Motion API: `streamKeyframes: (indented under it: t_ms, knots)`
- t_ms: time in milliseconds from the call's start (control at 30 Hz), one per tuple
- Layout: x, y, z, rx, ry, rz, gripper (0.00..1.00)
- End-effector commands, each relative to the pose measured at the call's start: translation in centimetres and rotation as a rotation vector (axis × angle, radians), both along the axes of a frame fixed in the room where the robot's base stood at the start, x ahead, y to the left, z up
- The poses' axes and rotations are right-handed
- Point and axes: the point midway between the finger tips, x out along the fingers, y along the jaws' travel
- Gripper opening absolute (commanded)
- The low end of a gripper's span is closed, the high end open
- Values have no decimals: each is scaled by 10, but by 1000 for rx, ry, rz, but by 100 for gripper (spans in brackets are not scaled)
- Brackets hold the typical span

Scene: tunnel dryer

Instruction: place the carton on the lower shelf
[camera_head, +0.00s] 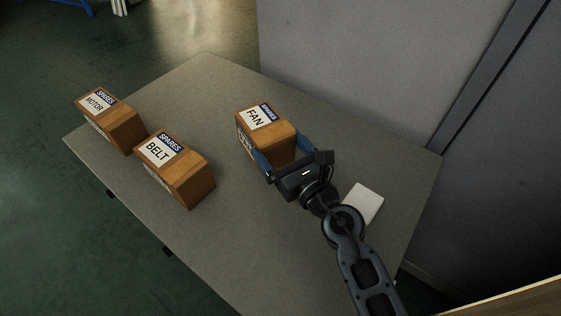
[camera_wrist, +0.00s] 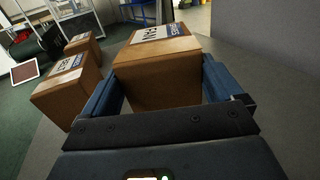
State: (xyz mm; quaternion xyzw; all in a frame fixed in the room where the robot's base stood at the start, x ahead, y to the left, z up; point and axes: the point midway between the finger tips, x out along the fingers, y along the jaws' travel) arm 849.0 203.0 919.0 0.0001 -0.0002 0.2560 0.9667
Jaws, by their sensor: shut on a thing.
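A brown carton labelled FAN (camera_head: 281,146) stands on the grey table (camera_head: 225,90), near the table's middle. My gripper (camera_head: 284,150) is shut on it, with one blue finger on each side. In the wrist view the FAN carton (camera_wrist: 158,70) sits between the blue fingers (camera_wrist: 160,92); its label is on top. I cannot tell whether its base touches the table. Two more cartons, labelled BELT (camera_head: 185,180) and MOTOR (camera_head: 122,127), stand to the left on the table. They also show at the left of the wrist view. No shelf is clearly visible.
A white flat pad or paper (camera_head: 362,203) lies on the table to the right of my arm. A grey wall or cabinet (camera_head: 350,60) rises behind the table. The table's front area is clear. Green floor (camera_head: 40,190) lies to the left.

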Motion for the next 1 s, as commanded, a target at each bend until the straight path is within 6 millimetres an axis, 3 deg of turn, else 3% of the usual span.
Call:
streamKeyframes:
  t_ms: [333,867,900,1000]
  knots:
    - [1,1,-35,1,-3,0,31]
    - [1,0,-42,1,-4,-1,31]
    - [1,0,-43,0,-1,-1,96]
    - [0,0,-43,-1,0,-1,100]
